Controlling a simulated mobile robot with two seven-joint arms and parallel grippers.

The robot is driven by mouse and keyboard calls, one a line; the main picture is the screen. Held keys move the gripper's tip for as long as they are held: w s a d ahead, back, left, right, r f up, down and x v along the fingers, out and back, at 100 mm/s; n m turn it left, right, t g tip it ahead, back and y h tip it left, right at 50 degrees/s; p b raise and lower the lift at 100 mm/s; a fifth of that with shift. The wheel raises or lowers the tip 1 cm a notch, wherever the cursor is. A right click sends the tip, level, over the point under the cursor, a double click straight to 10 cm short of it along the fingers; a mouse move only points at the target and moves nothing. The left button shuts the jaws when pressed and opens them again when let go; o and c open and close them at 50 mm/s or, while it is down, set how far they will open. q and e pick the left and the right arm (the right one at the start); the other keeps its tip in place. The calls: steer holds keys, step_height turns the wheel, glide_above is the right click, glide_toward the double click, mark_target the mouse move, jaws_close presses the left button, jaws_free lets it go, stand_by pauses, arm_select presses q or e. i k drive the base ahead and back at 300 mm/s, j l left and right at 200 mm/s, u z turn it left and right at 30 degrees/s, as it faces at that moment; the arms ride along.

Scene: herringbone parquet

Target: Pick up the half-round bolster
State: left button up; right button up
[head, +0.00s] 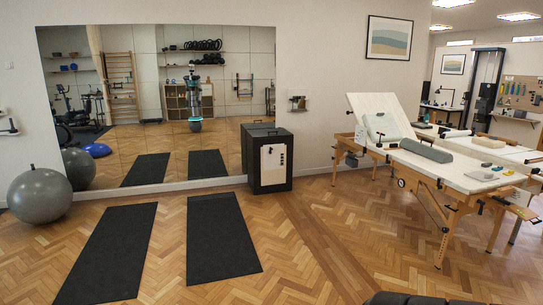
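A long grey bolster (426,150) with a rounded top lies on the light top of a wooden treatment table (455,176) at the right. It looks like the half-round bolster, with its length running from back left to front right. A grey-green cushion (380,127) rests against the raised backrest behind it. Neither of my grippers shows directly in the head view. My small reflection stands in the mirror, too small to tell the grippers' state.
Open parquet lies between me and the table. Two dark mats (112,250) (222,232) lie at left and centre. A black cabinet (270,160) stands by the mirror (160,100). A grey ball (40,195) sits far left. Small items lie on the table's near end.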

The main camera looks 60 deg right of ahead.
mark_target(437, 155)
steer(key=l+z, duration=0.45)
steer(key=i+l+z, duration=0.1)
steer(key=l+z, duration=0.15)
steer(key=z, duration=0.25)
steer(key=i+l+z, duration=0.1)
steer(key=l+z, duration=0.35)
steer(key=i+l+z, duration=0.15)
steer(key=z, duration=0.3)
steer(key=i+l+z, duration=0.6)
steer(key=i+z, duration=0.2)
steer(key=i, duration=0.15)
steer(key=i+z, duration=0.4)
steer(key=i, duration=0.15)
